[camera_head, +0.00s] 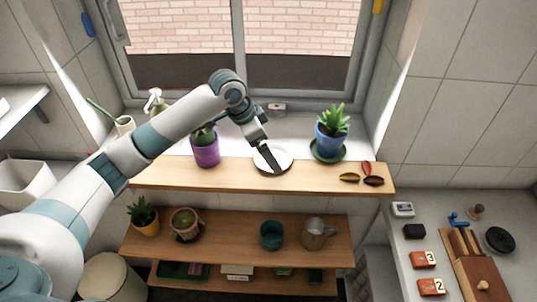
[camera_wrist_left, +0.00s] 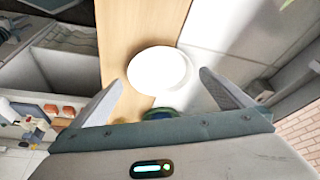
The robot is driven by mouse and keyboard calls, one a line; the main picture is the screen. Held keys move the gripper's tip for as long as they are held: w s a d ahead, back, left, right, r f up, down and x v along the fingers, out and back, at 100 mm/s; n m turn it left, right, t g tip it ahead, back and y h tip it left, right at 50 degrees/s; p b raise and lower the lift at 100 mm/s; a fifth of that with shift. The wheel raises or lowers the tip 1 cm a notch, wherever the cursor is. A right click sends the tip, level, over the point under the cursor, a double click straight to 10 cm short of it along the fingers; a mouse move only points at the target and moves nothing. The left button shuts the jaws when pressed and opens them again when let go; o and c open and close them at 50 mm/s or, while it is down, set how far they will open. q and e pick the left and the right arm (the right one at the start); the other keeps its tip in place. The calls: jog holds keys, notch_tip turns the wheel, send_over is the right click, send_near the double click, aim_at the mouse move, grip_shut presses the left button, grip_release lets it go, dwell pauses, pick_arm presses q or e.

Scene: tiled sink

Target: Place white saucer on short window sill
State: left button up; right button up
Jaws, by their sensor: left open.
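The white saucer (camera_head: 284,159) lies flat at the middle of the window sill, across the line where the wooden board (camera_head: 300,177) meets the white surface behind it. It also shows whole in the left wrist view (camera_wrist_left: 160,72), beyond the fingertips. My left arm reaches in from the left, and my left gripper (camera_head: 268,160) hangs over the saucer, covering part of it in the head view. In the left wrist view the two fingers (camera_wrist_left: 160,78) are spread wide with nothing held between them. My right gripper is not in view.
A purple pot (camera_head: 206,156) stands left of the saucer, and a blue pot (camera_head: 331,141) on a green dish stands right. Small red and yellow pieces (camera_head: 349,178) lie near the board's right end. A lower shelf (camera_head: 240,225) holds pots and mugs. The window (camera_head: 240,45) is behind.

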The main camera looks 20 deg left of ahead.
pick_arm(q)
jog(key=b+v, duration=0.3)
jog(key=v, duration=0.6)
jog(key=shift+r+b, duration=0.35)
jog(key=shift+b, duration=0.05)
